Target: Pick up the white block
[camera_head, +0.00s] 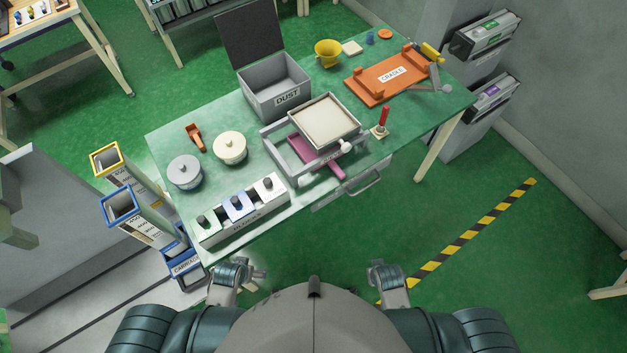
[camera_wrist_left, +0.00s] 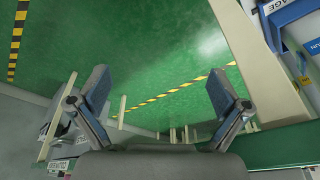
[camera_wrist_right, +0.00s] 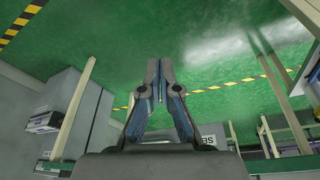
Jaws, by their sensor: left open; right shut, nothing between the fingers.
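A pale rack (camera_head: 243,222) at the table's near left edge holds three blocks with black knobs. The right block (camera_head: 268,188) looks white, the middle block (camera_head: 238,207) bluish and the left block (camera_head: 207,222) slightly greenish. A small cream square piece (camera_head: 351,48) also lies at the back of the table. My left gripper (camera_head: 254,273) is open and empty, in front of the table and below the rack in the picture; it also shows in the left wrist view (camera_wrist_left: 158,90). My right gripper (camera_head: 377,270) is shut and empty, off the table; its fingertips meet in the right wrist view (camera_wrist_right: 160,65).
On the green table (camera_head: 180,130) stand a grey lidded pot (camera_head: 185,173), a cream lidded pot (camera_head: 229,149), a dust box (camera_head: 275,88), a sieve frame (camera_head: 325,120), a red-handled tool (camera_head: 384,118) and an orange cradle (camera_head: 385,78). Blue and yellow columns (camera_head: 130,213) stand left of the table.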

